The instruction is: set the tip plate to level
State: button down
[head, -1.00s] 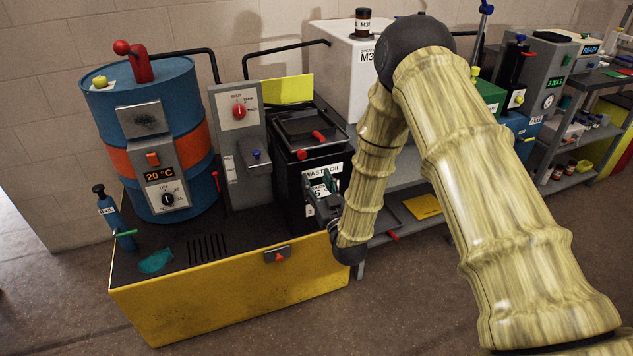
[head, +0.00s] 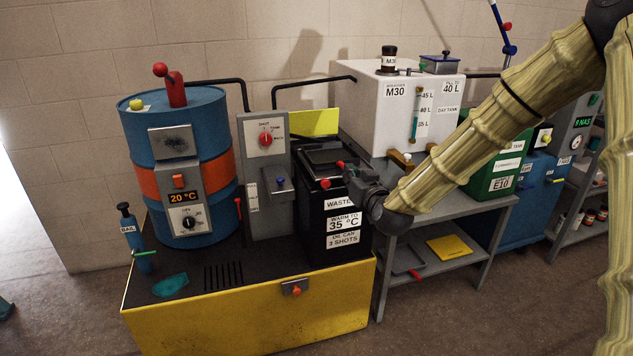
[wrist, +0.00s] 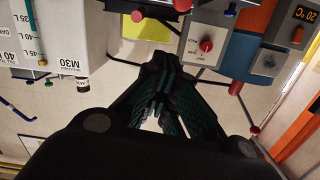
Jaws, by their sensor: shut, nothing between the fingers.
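The waste oil bin (head: 312,225) is black, with white labels on its front. A dark flat plate (head: 322,157) lies on its top, with a red grip (head: 340,164) at its right side; I take this for the tip plate, and its exact tilt is hard to tell. A red knob (head: 325,183) sits at the bin's front upper edge. My gripper (head: 352,177) is at the bin's upper right front corner, just below the red grip; contact cannot be told. In the wrist view, which is upside down, my gripper (wrist: 157,68) is shut and empty.
A blue drum (head: 150,110) and a grey switch panel (head: 264,160) stand left of the bin on a yellow-sided base (head: 230,325). The white M30 tank (head: 365,105) stands behind right on a grey shelf. A green box (head: 500,165) is farther right.

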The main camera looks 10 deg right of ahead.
jog(key=w+a+f, duration=0.2)
jog(key=w+f, duration=0.2)
jog(key=w, duration=0.6)
jog(key=shift+f+y, duration=0.2)
jog(key=shift+y, duration=0.1)
jog(key=shift+a, duration=0.1)
dwell(0.3)
notch_tip(320, 180, down, 3)
jog(key=shift+s+r+b, duration=0.15)
jog(key=shift+b, duration=0.55)
jog(key=shift+r, duration=0.1)
